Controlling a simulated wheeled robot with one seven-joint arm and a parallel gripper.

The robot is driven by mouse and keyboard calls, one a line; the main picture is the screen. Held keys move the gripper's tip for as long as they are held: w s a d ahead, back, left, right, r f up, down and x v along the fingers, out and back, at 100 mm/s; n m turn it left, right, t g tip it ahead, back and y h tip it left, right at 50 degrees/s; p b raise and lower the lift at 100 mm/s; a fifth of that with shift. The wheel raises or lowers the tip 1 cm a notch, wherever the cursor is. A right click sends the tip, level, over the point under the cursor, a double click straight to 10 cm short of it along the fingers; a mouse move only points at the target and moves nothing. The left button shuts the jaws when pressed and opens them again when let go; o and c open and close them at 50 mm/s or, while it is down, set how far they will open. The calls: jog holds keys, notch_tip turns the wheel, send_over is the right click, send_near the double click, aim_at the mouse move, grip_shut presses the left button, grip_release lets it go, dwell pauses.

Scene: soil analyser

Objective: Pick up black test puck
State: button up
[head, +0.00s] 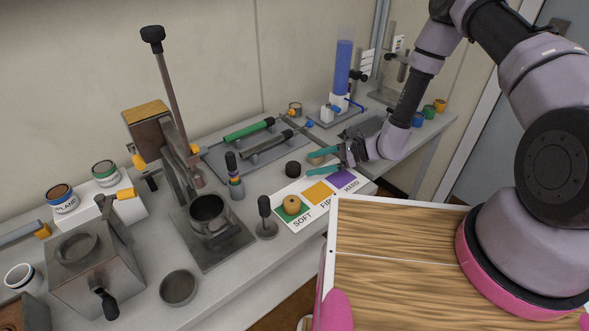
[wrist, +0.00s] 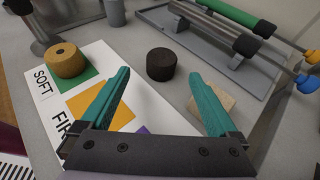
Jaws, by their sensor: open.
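The black test puck (head: 293,169) is a short dark cylinder standing on the grey bench, just behind the white card with coloured squares. In the wrist view the black puck (wrist: 161,64) stands upright ahead of the fingertips, near the card's edge. My gripper (head: 312,161) has teal fingers and is open and empty, to the right of the puck in the head view. In the wrist view my gripper (wrist: 158,85) has its fingers spread, with the puck beyond the gap between them and apart from both.
A tan puck (wrist: 66,60) stands on the green square of the card (wrist: 150,116). A light wooden block (wrist: 213,99) lies under the right finger in the wrist view. A grey tray (head: 217,159) with green and black-ended rods lies behind the puck. A black-knobbed tool (head: 265,215) stands left of the card.

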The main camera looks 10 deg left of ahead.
aim_at(299, 166)
jog(key=x, duration=0.6)
jog(key=shift+w+d, duration=0.1)
jog(key=shift+w, duration=0.05)
grip_shut()
